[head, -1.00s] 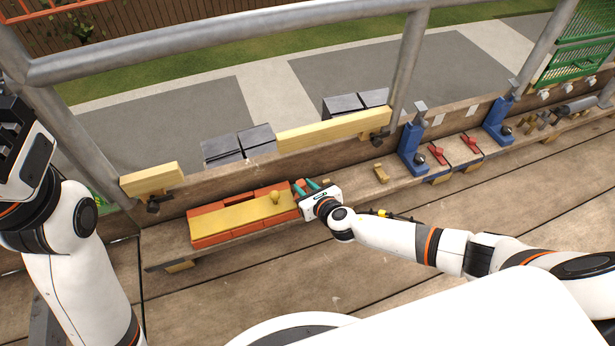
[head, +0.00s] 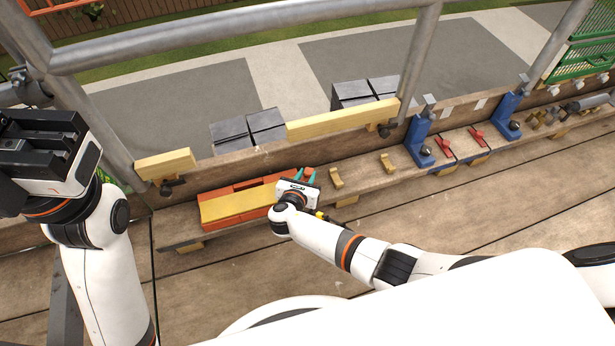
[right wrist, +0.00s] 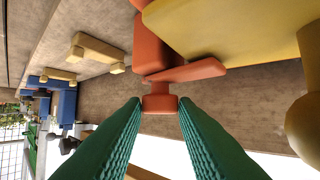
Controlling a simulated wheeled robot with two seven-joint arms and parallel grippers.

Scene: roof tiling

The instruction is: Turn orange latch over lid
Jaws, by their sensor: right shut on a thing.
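A yellow lid (head: 235,205) lies on a long orange box (head: 222,223) on the plank. My right gripper (head: 306,175) is at the box's right end, its teal fingers shut on the orange latch (head: 309,170). In the right wrist view the green fingers (right wrist: 160,112) stand on both sides of the latch's stem. The latch's arm (right wrist: 188,70) points right, its tip at the edge of the yellow lid (right wrist: 230,25); I cannot tell how far it overlaps. The lid's round knob (right wrist: 304,128) shows at right. My left gripper (head: 45,140) is raised at far left, away from the box.
Small yellow brackets (head: 387,163) sit on the plank right of the box. Blue clamps (head: 418,140) and red latches (head: 440,146) stand farther right. A yellow board (head: 342,120) and metal rails (head: 240,42) run behind.

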